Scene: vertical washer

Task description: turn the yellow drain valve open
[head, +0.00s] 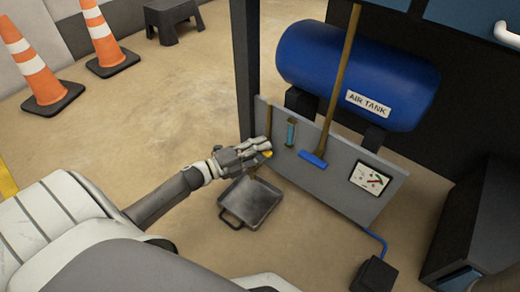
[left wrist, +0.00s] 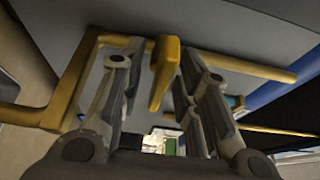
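The yellow drain valve's handle (left wrist: 165,68) shows in the left wrist view, hanging between my left gripper's two fingers, with a yellow pipe (left wrist: 255,68) running behind it along the grey panel. A gap seems to show on each side of the handle; I cannot tell if a finger touches it. In the head view my left gripper (head: 259,150) is at the panel's left end, and only a small yellow bit (head: 267,153) of the valve shows past the fingers. The fingers are apart. My right gripper is not in view.
A blue air tank (head: 330,75) is behind. A dark metal pan (head: 252,200) lies on the floor below my gripper. Orange cones (head: 108,40) stand at upper left.

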